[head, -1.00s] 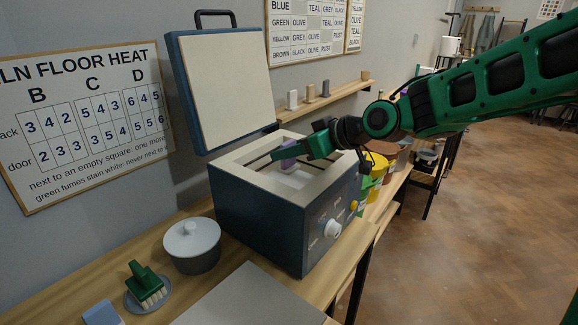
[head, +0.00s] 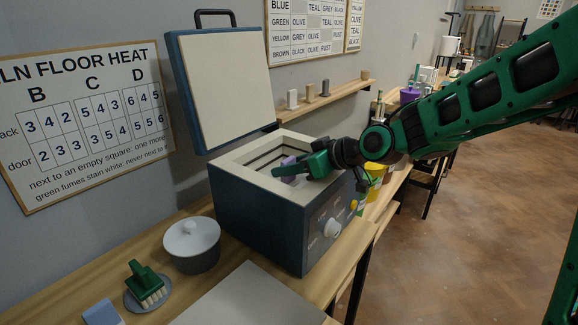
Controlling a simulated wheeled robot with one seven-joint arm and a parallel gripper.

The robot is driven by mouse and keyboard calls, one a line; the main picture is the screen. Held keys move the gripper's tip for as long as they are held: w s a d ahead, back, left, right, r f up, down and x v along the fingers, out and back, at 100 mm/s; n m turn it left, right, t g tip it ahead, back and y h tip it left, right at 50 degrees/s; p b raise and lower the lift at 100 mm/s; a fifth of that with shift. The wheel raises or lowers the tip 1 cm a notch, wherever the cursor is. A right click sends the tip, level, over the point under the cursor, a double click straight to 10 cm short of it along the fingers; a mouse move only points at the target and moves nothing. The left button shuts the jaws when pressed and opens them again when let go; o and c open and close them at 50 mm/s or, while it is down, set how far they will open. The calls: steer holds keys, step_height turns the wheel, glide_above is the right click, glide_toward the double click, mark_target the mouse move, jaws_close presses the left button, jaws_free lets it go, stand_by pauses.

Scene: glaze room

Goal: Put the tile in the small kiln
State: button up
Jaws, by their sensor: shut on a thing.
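The small kiln (head: 255,222) is a dark blue box with a pale rim, on the wooden bench. Its lid (head: 225,90) stands open, showing a cream inner face. My green gripper (head: 284,171) reaches in from the right over the kiln's opening, with its fingers near the front rim. It is shut on the purple tile (head: 289,160), of which only a small part shows behind the fingers. The tile's lower part is hidden, so I cannot tell whether it touches the kiln floor. Dark grooves line the far inner wall.
A lidded grey pot (head: 192,247), a green brush (head: 146,283) on a dish and a blue block (head: 102,312) stand left of the kiln. A grey board (head: 245,298) lies in front. A shelf (head: 325,101) with small pieces runs behind.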

steer(key=shift+s+f, duration=0.1)
steer(key=shift+f, duration=0.2)
steer(key=o, duration=1.1)
steer(key=shift+d+f, duration=0.1)
steer(key=shift+f, duration=0.05)
steer(key=shift+r, duration=0.25)
steer(key=v, duration=0.6)
steer(key=r+v, duration=0.1)
steer(key=v, duration=0.5)
